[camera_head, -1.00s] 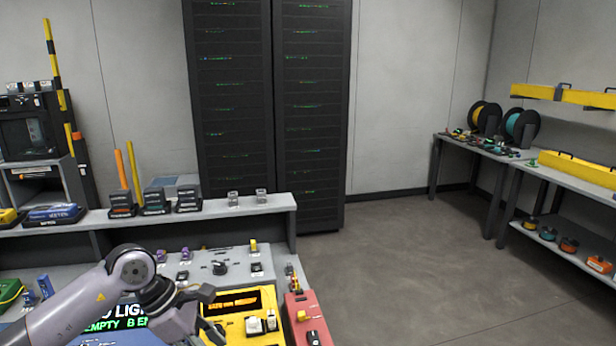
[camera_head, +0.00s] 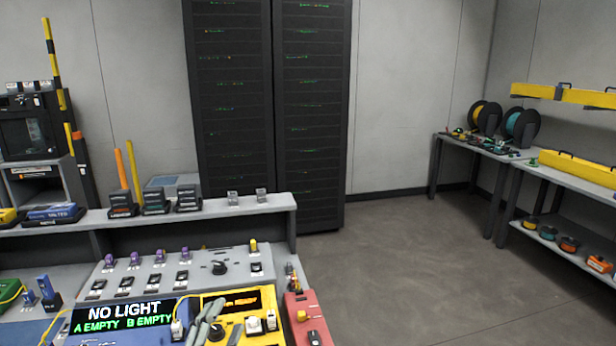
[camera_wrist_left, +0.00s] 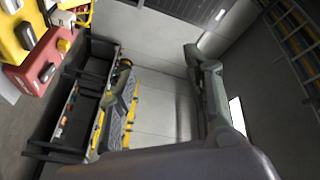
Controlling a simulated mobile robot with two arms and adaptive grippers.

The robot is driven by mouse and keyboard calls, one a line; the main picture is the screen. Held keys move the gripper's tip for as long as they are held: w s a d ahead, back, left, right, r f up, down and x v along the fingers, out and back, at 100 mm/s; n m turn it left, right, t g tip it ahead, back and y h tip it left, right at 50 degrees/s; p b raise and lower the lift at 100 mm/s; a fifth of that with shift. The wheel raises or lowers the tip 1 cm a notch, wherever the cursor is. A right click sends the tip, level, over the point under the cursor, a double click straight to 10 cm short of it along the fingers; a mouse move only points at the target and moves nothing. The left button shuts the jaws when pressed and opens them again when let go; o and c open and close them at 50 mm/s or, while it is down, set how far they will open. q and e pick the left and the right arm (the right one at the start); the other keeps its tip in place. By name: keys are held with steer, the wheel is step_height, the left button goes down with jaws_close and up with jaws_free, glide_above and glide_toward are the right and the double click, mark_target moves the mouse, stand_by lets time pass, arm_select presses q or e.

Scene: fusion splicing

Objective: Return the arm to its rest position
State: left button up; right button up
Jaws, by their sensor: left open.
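My left gripper (camera_head: 213,325) shows only as grey fingers at the bottom edge of the head view, in front of the yellow device (camera_head: 255,298). Most of my left arm is out of the frame. In the left wrist view the two fingers of this gripper (camera_wrist_left: 158,62) stand wide apart, with nothing between them. Whether the fingers touch the panel cannot be told. My right gripper is in neither view.
A display (camera_head: 128,315) reads NO LIGHT, A EMPTY, B EMPTY. A sloped grey panel (camera_head: 200,268) with switches lies behind it. A red box (camera_head: 298,308) is at the right end. Dark racks (camera_head: 228,100) stand behind; the floor (camera_head: 430,270) to the right is clear.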

arm_select(q)
steer(key=s+a+f+n+g+y, duration=0.2)
steer(key=s+f+n+g, duration=0.1)
steer(key=f, duration=0.3)
steer(key=s+a+f+n+g+y, duration=0.1)
steer(key=s+a+f+n+g, duration=0.15)
steer(key=f, duration=0.25)
steer(key=s+f+n+g, duration=0.3)
steer(key=s+f+g, duration=0.25)
steer(key=s, duration=0.45)
steer(key=s+f+n+g, duration=0.35)
steer(key=s+f, duration=0.35)
steer(key=s, duration=0.4)
step_height(320, 180, down, 27)
steer(key=s+m+g, duration=0.1)
steer(key=s+g, duration=0.1)
steer(key=s+a+f, duration=0.2)
steer(key=s+f, duration=0.5)
steer(key=s, duration=0.1)
steer(key=s+a+f+g, duration=0.1)
steer(key=s+f, duration=0.7)
steer(key=shift+s+a+f, duration=0.25)
steer(key=shift+a+f, duration=0.05)
steer(key=shift+a, duration=0.1)
steer(key=shift+c, duration=0.2)
